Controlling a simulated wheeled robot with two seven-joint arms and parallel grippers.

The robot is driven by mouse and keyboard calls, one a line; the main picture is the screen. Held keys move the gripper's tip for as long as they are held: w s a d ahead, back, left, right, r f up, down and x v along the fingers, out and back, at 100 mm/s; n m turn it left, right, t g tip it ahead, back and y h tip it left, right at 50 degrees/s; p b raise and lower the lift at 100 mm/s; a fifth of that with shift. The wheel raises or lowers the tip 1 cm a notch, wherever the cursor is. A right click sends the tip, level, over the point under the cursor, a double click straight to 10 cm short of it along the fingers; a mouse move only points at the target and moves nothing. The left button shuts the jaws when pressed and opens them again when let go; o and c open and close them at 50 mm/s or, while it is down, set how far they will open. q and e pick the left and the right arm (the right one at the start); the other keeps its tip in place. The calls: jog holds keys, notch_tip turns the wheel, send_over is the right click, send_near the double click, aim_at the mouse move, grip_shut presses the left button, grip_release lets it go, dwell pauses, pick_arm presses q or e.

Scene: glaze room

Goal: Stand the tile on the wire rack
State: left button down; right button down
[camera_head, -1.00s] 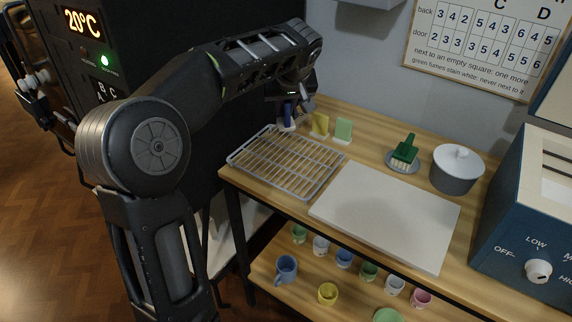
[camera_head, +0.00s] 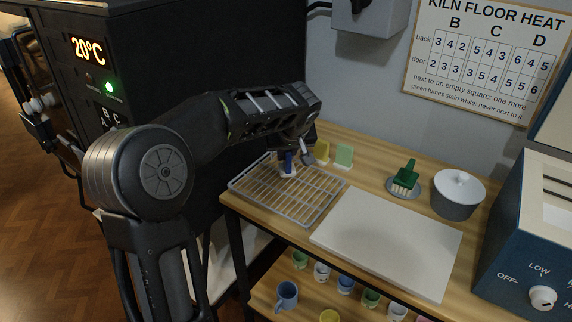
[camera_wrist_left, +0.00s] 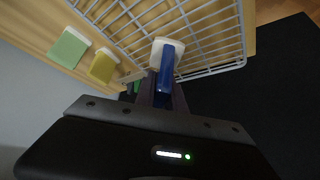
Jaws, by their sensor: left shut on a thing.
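My left gripper (camera_head: 293,153) is shut on a blue tile (camera_head: 289,163) with a white foot. The tile is upright over the back part of the wire rack (camera_head: 262,201). I cannot tell whether its foot touches the wires. In the left wrist view the blue tile (camera_wrist_left: 167,73) stands out from between the dark fingers (camera_wrist_left: 160,90), its white foot toward the wires of the rack (camera_wrist_left: 215,35). My right gripper is in neither view.
A yellow tile (camera_head: 322,152) and a green tile (camera_head: 344,155) stand behind the rack. A white slab (camera_head: 390,240), a green brush (camera_head: 405,175) on a dish, and a lidded pot (camera_head: 457,196) are to the right. The rest of the rack is clear.

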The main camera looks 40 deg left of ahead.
aim_at(286, 165)
pick_arm(q)
jog(key=shift+f, duration=1.9)
jog(key=shift+f, duration=0.15)
jog(key=c, duration=1.4)
grip_release()
